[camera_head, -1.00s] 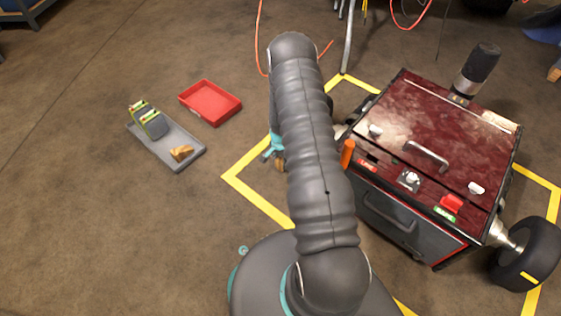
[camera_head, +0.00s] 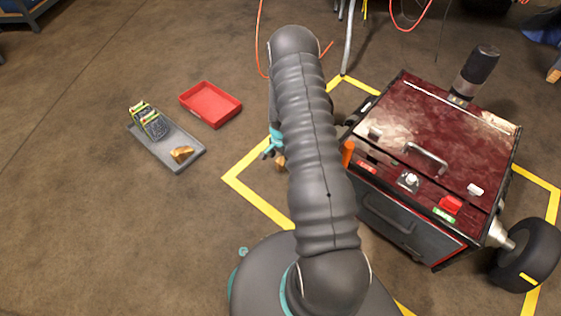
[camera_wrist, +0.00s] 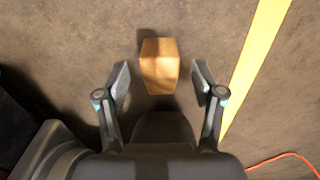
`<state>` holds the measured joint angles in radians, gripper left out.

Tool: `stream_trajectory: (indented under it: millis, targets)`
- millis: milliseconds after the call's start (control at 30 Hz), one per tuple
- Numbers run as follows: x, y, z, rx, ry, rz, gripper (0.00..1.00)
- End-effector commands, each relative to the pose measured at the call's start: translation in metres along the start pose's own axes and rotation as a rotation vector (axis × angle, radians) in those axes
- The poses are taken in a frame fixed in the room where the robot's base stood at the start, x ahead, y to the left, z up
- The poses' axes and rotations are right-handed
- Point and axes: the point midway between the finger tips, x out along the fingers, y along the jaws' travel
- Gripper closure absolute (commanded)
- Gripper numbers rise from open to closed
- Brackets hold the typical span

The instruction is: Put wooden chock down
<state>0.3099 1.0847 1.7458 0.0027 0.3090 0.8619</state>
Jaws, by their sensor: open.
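The wooden chock (camera_wrist: 159,66) shows in the wrist view as a tan block, on or close to the bare floor. My gripper (camera_wrist: 161,84) is open, with one finger on each side of the chock and a clear gap on both sides. In the head view my gripper (camera_head: 271,147) shows only partly beside my arm, low near the yellow floor line. A small part of the chock (camera_head: 280,163) shows just below it. My arm hides the rest of that area.
A dark red wheeled machine (camera_head: 462,133) stands at the right inside yellow floor tape (camera_head: 258,200). A red tray (camera_head: 236,106) and a grey tray (camera_head: 196,163) holding a tan wooden piece (camera_head: 181,153) and green-edged items (camera_head: 149,121) lie at left. Floor between is clear.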

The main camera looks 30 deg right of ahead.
Motion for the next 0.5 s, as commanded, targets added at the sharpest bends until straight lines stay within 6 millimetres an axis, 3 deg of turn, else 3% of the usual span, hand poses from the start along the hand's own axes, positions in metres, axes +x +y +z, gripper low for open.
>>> stream_trajectory:
  millis: [200, 500]
  targets:
    - [-0.048, 0.0, 0.0, 0.0, 0.001, -0.001, 0.32]
    - [-0.088, 0.0, 0.0, 0.0, 0.0, 0.0, 0.32]
